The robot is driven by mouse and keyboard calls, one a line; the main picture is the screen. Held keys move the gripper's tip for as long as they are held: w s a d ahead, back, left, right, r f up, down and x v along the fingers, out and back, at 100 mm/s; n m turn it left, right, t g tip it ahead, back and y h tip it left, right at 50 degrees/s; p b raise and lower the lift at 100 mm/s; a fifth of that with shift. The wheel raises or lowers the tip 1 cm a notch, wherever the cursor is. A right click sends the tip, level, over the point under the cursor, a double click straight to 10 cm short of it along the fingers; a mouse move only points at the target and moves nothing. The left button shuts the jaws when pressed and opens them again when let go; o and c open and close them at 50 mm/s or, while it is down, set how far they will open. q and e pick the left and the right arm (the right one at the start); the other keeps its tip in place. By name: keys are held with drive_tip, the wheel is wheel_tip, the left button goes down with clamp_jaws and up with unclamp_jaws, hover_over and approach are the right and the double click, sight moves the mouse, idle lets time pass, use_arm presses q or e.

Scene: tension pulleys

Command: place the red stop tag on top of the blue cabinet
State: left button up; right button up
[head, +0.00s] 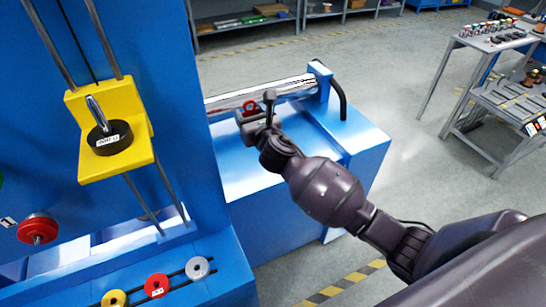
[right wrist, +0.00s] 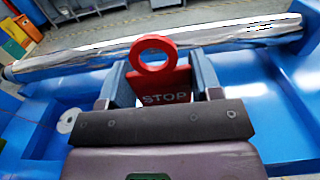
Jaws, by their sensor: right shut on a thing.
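The red stop tag (right wrist: 163,92), with a ring on top and the word STOP on its plate, is held upright between the two fingers of my right gripper (right wrist: 163,85). In the head view the tag (head: 250,107) shows as a small red ring at the fingertips of my right gripper (head: 256,116). The blue cabinet (head: 356,138) lies below and around the gripper, with a flat top and a shiny roller along its far side. I cannot tell the exact height of the tag above the blue surface. My left gripper is not in view.
A tall blue column (head: 165,60) with a yellow bracket (head: 115,125) holding a black weight stands at the left. Yellow, red and grey discs (head: 155,286) lie on a rail at the front. A grey workbench (head: 492,42) stands at the far right. The floor between is clear.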

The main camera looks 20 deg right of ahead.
drive_tip(key=shift+w+f, duration=0.35)
drive_tip(key=shift+w, duration=0.05)
wheel_tip(320, 180, down, 20)
drive_tip(key=b, duration=0.9)
drive_tip(key=shift+b, duration=0.3)
drive_tip(key=shift+r, duration=0.3)
drive_tip(key=shift+f, duration=0.3)
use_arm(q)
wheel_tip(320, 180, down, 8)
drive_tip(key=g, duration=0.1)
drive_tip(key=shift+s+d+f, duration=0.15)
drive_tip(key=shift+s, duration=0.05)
use_arm(e)
drive_tip(key=o, duration=0.9)
drive_tip(key=shift+r, duration=0.1)
